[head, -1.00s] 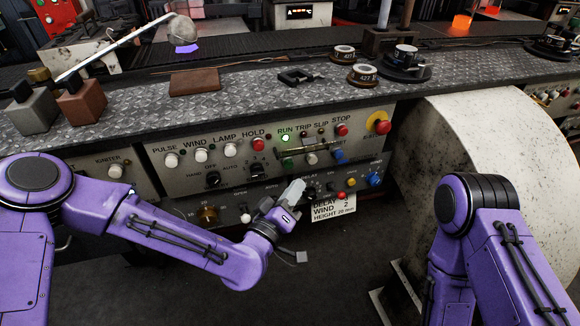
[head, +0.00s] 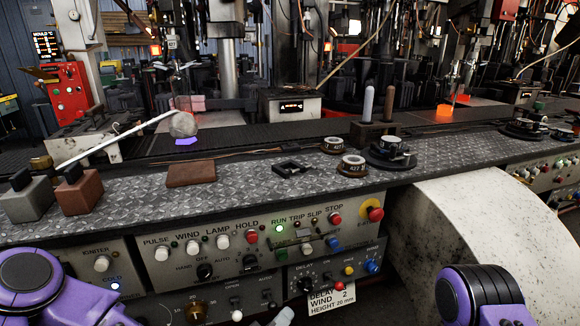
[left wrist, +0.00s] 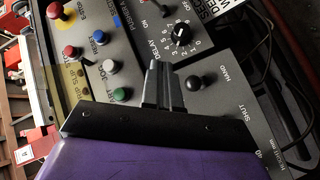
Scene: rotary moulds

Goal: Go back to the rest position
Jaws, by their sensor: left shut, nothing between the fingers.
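My left gripper (head: 284,316) barely shows at the bottom edge of the head view, below the control panel and left of the DELAY WIND tag (head: 331,299). In the left wrist view its two fingers (left wrist: 164,92) are together, with nothing between them. They point at the panel face, near the DELAY dial (left wrist: 181,35) and a black knob (left wrist: 194,83); whether they touch it I cannot tell. My right gripper is out of the picture; only part of that arm shows at lower right.
The control panel (head: 222,268) runs under a metal bench ledge (head: 240,186). On the ledge are a brown block (head: 191,173), dark ring parts (head: 390,152) and two grey and brown blocks at left. A pale rounded housing (head: 480,220) stands at right.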

